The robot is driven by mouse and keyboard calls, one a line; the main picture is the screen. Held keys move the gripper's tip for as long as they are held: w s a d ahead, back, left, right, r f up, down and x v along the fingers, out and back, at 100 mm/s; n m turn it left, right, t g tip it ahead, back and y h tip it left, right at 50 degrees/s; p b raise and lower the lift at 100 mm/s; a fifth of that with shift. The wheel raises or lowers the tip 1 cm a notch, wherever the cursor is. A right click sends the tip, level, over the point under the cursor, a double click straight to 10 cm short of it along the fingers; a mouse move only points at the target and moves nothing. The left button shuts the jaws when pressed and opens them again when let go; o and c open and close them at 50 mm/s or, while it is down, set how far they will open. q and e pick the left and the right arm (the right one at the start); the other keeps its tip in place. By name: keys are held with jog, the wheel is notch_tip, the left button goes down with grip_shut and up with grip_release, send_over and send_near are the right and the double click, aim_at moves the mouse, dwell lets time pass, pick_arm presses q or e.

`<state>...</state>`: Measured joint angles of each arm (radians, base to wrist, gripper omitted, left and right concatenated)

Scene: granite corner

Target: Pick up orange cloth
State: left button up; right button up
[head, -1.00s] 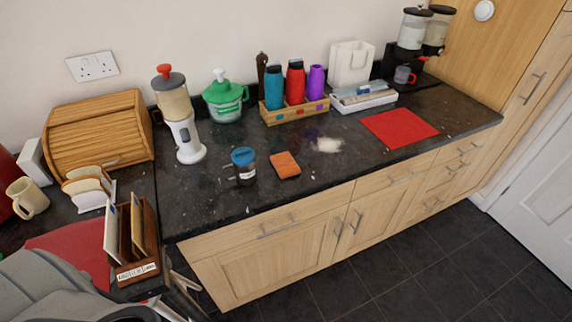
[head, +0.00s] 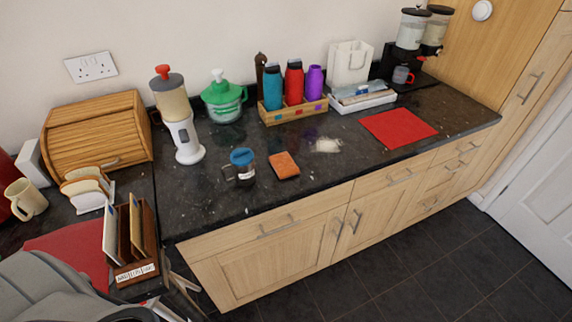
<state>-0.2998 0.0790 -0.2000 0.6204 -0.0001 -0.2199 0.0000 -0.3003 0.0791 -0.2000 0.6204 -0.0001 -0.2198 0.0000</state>
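The orange cloth (head: 284,165) lies folded as a small flat square on the dark granite worktop, near its front edge. It is just right of a dark mug with a blue lid (head: 241,166), with a small gap between them. My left gripper (head: 178,288) shows only in part at the bottom left, in front of the counter and beside the letter rack. It is well away from the cloth, and its opening cannot be made out. My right gripper is not in view.
Behind the cloth are a wooden crate (head: 290,117) of bottles, a green-lidded jug (head: 224,98) and a tall white dispenser (head: 184,125). A wooden letter rack (head: 149,265) stands front left. A red mat (head: 399,128) lies right. White spilled powder (head: 326,145) lies right of the cloth.

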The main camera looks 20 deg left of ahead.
pick_arm(q)
jog(key=shift+o, duration=0.6)
jog(key=o, duration=0.8)
jog(key=shift+o, duration=0.2)
jog(key=shift+s+a, duration=0.1)
jog(key=shift+a, duration=0.05)
